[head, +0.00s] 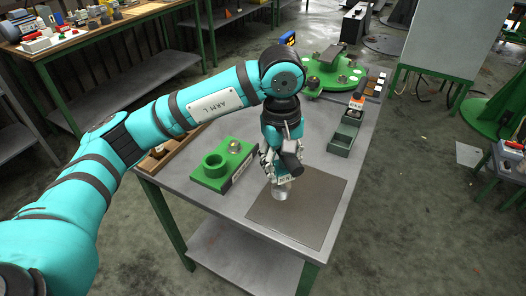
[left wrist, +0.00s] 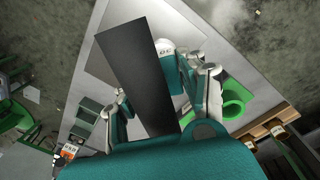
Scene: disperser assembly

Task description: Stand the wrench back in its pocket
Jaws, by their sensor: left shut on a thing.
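My left gripper (head: 279,168) points down over the table, above the back left part of the grey mat. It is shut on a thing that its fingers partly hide. A dark grey bar (head: 291,160) shows beside the fingers; I take it for the wrench handle. In the left wrist view this bar (left wrist: 137,78) is large and slants between the fingers, toward the camera. A pale, metallic round piece (head: 281,191) shows just below the fingers; I cannot tell whether it touches them or the mat. I cannot make out the wrench's pocket for certain. My right gripper is out of view.
A green block (head: 210,182) with a raised ring stands left of the mat (head: 315,215). A green-grey open tray (head: 340,150) lies behind it, with an orange-topped holder (head: 357,102) nearby. A round green fixture (head: 318,78) stands at the back. The front of the mat is clear.

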